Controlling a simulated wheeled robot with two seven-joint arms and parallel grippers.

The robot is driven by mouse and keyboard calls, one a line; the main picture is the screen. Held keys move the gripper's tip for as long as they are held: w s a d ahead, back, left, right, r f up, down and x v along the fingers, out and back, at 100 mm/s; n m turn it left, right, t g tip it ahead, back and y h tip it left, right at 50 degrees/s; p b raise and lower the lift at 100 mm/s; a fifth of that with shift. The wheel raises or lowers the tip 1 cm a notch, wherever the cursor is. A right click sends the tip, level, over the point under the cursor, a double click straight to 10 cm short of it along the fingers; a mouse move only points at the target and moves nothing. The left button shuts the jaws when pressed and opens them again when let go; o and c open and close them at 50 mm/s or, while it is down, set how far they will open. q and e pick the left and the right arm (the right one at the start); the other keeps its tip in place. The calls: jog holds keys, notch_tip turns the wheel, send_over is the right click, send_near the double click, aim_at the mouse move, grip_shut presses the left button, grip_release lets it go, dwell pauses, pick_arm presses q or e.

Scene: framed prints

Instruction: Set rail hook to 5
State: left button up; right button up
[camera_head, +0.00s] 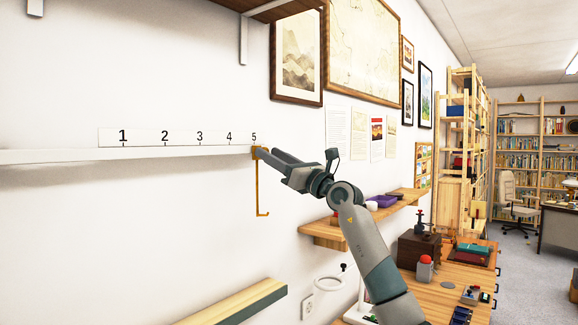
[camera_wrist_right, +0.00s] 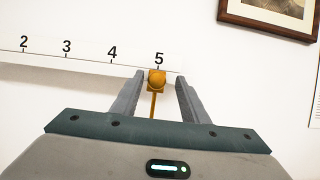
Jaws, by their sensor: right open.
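The rail (camera_head: 60,155) is a white bar along the wall with a number strip (camera_head: 180,137) marked 1 to 5 above it. The yellow rail hook (camera_head: 257,190) hangs from the rail's right end, below the 5. My right gripper (camera_head: 262,153) is at the hook's top. In the right wrist view its two fingers (camera_wrist_right: 159,88) stand open on either side of the hook, with a gap visible on both sides. My left gripper is not in view.
A wooden shelf (camera_head: 365,217) and a workbench (camera_head: 460,275) with several items stand to the right. A wooden ledge (camera_head: 235,300) is below the hook. Framed prints (camera_head: 297,58) hang above right.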

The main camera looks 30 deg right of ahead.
pick_arm(q)
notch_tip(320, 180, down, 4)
jog(key=b, duration=0.5)
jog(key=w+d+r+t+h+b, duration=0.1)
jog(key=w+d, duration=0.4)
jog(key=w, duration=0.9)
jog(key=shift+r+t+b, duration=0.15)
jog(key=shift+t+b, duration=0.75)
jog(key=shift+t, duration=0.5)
pick_arm(e)
jog(key=v, duration=1.7)
jog(key=shift+s+d, duration=0.15)
jog(key=shift+d, duration=0.05)
jog(key=shift+f, duration=0.15)
